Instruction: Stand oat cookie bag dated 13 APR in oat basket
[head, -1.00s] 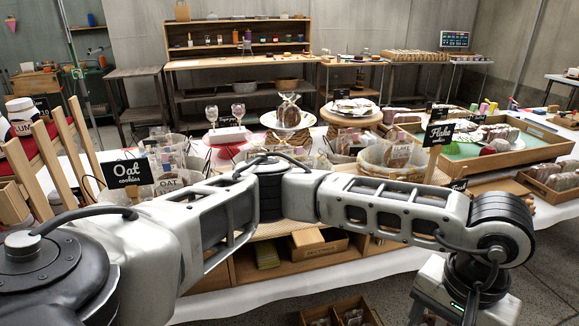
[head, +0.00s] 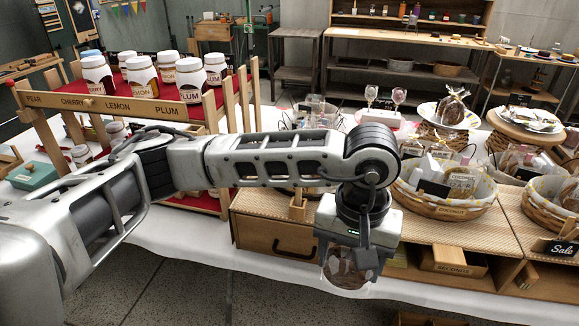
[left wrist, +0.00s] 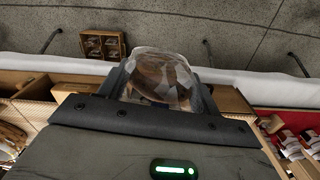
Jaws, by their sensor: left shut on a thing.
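My left gripper (head: 358,260) is shut on a clear bag (head: 343,277) with brown contents, in front of the wooden shelf unit's edge. In the left wrist view the bag (left wrist: 165,75) sits between dark fingers (left wrist: 163,96). No date or label on it can be read. A basket with clear bags (head: 310,112) shows only in part behind my left arm, near two glasses. Its sign is not visible now, so I cannot confirm it is the oat basket. My right gripper is not in view.
A lined wicker basket (head: 430,206) with bags stands right of my gripper; another (head: 540,212) stands further right. A tiered jar rack (head: 95,103) is at left. The shelf unit has a drawer (head: 275,240) and a box (head: 455,262). Open floor lies in front.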

